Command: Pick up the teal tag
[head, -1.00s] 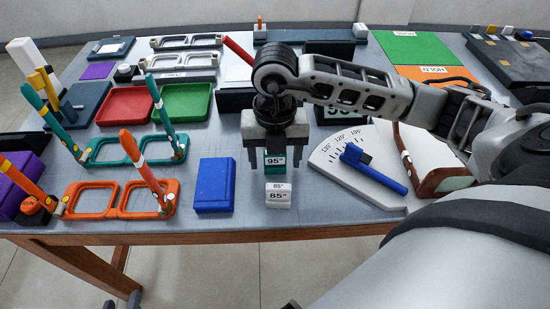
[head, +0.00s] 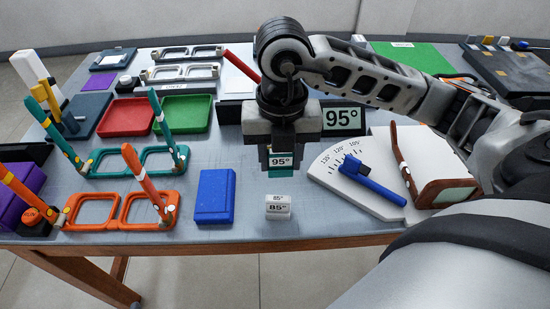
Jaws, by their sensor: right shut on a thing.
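The teal tag (head: 281,172) with a white "95°" label is between the fingers of my right gripper (head: 281,160). The gripper points down and is shut on the tag, holding it above the table. The white "85°" tag (head: 278,207) stands on the table below and in front of it, apart from the held tag. My left gripper is not in view.
A blue box (head: 215,196) lies left of the white tag. Teal frames (head: 129,160) and orange frames (head: 118,208) stand at the left.

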